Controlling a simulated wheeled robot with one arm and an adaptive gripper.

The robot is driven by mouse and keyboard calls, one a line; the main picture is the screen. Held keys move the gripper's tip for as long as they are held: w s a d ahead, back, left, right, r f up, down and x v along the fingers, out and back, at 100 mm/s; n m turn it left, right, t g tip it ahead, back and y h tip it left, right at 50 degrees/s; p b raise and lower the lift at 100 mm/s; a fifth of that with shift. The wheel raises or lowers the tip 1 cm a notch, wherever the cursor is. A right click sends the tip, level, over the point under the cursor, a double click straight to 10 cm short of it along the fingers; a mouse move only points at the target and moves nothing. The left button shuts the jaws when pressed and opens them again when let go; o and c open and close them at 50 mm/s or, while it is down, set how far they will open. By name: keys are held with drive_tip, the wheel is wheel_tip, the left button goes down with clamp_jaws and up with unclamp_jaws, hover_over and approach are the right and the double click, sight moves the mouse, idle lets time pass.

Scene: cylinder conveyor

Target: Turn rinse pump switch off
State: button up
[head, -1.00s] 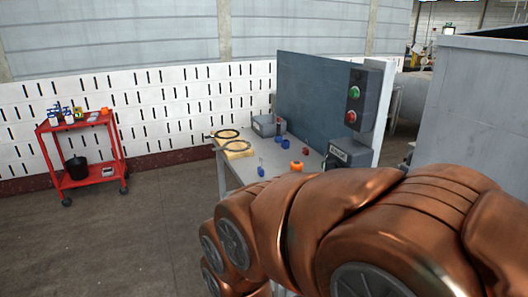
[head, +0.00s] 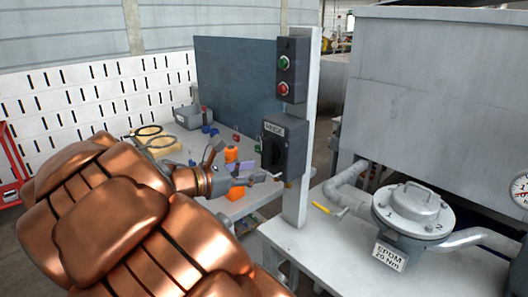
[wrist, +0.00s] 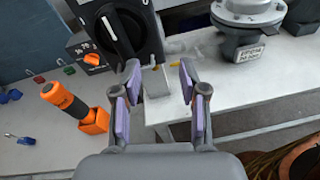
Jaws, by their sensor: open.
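The rinse pump switch (head: 285,148) is a dark grey box with a RINSE label and a black rotary handle, mounted on a pale post. In the head view its handle looks tilted. In the wrist view the switch (wrist: 148,30) is at the upper left, with a white line on its round black knob. My gripper (wrist: 160,80) is open and empty, its purple-padded fingers below and right of the knob. In the head view my gripper (head: 248,167) is just left of the switch. I cannot tell whether a fingertip touches the box.
Green and red buttons (head: 291,75) sit above the switch. An orange tool in a holder (wrist: 78,105) and several small padlocks are on the workbench. A valve with an EPDM label (head: 412,210) and a yellow-handled lever (head: 325,209) stand on the right table.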

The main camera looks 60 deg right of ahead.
sight(262, 145)
drive_tip(key=w+d+r+n+h, duration=0.2)
drive_tip(key=w+r+n+h, duration=0.1)
drive_tip(key=w, duration=0.1)
drive_tip(key=shift+w+f+x, duration=0.1)
drive_tip(key=shift+f+x, duration=0.05)
drive_tip(key=shift+x, duration=1.75)
drive_tip(key=shift+w+f+x, duration=0.1)
drive_tip(key=shift+f+x, duration=0.05)
drive_tip(key=shift+x, duration=1.8)
clamp_jaws()
